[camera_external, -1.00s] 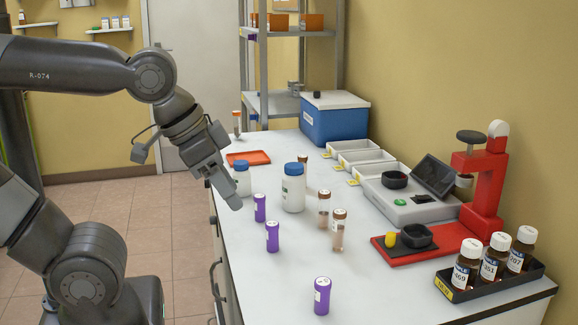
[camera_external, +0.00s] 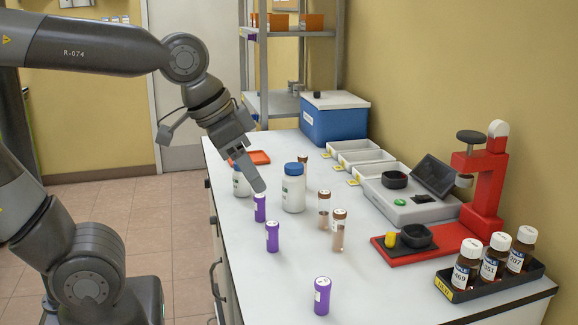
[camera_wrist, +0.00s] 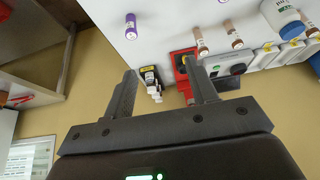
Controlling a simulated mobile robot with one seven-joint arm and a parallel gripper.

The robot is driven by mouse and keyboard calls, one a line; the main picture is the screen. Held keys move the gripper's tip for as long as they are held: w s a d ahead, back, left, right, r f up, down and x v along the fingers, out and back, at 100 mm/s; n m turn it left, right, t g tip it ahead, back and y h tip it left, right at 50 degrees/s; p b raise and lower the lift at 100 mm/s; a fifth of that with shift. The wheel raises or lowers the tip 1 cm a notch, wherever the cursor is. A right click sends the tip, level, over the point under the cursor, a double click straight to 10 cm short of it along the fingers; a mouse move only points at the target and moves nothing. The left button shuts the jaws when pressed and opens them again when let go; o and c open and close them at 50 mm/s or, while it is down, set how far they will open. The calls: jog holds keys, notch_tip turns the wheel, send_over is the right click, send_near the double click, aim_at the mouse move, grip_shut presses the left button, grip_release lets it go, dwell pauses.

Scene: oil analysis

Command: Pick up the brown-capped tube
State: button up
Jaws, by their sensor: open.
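Several slim tubes with brown caps stand on the white bench. In the external view, one tube (camera_external: 338,234) is nearest, another tube (camera_external: 324,209) is just behind it, and a third (camera_external: 303,172) is partly hidden behind a white bottle. In the wrist view, two brown-capped tubes (camera_wrist: 201,42) (camera_wrist: 232,36) show at upper right, beyond the fingers. My gripper (camera_external: 257,181) is above the bench's left part, near a purple tube, apart from the brown-capped tubes. In the wrist view my gripper (camera_wrist: 163,84) is open with nothing between its fingers.
Purple tubes (camera_external: 272,238) (camera_external: 322,297) stand left and front. White blue-capped bottles (camera_external: 293,190) (camera_external: 241,181) stand behind. A red stand (camera_external: 485,195), grey instrument (camera_external: 408,207) and black rack (camera_external: 505,287) of brown bottles line the right.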

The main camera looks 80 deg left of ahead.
jog(key=w+a+f+n, duration=0.1)
jog(key=w+a, duration=1.6)
jog(key=a, duration=0.4)
jog(key=w+a+f+n+g, duration=0.1)
jog(key=a+f, duration=0.4)
jog(key=a, duration=0.7)
jog(key=w+a+f+n, duration=0.1)
jog(key=a+f, duration=0.4)
jog(key=a, duration=0.6)
jog(key=shift+y, duration=0.5)
jog(key=x, duration=1.1)
jog(key=shift+w+f, duration=0.15)
jog(key=shift+w, duration=0.15)
jog(key=c, duration=1.1)
